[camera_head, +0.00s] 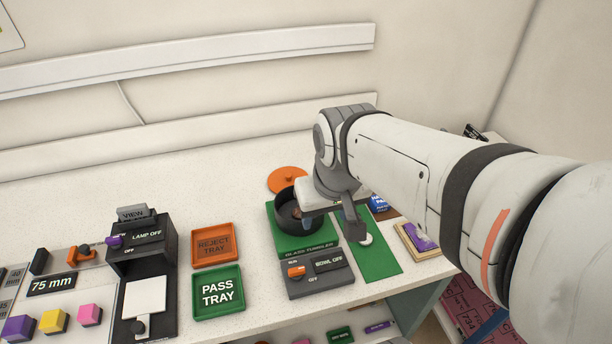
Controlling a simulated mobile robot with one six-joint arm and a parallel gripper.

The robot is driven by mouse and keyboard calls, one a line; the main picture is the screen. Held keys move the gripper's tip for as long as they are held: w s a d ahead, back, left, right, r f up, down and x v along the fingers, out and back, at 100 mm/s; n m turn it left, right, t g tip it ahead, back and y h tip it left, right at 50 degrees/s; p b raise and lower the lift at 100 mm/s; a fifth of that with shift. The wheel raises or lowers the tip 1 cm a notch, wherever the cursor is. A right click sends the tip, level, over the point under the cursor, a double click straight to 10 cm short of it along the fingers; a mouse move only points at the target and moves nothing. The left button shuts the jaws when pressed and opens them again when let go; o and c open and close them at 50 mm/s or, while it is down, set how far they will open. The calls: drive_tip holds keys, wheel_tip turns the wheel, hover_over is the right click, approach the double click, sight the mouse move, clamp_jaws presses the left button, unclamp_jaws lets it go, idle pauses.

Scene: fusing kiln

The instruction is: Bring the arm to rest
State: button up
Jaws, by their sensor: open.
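My arm reaches in from the right in the head view, and its wrist is bent down over the table. My gripper (332,222) points down, open, close above the right side of the black glass tumbler bowl (289,220) and the green mat beside it. The wrist hides part of the bowl and mat. I cannot tell whether a finger touches the bowl's rim.
The tumbler's switch box (320,277) reads BOWL OFF. An orange lid (288,180) lies behind the bowl. The reject tray (213,261) and pass tray (218,312) look empty. A lamp box (142,245) stands at left. The table behind the trays is clear.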

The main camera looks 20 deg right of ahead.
drive_tip(key=shift+s+f, duration=0.15)
drive_tip(key=shift+s, duration=0.5)
drive_tip(key=shift+s+f, duration=0.15)
drive_tip(key=shift+s, duration=0.45)
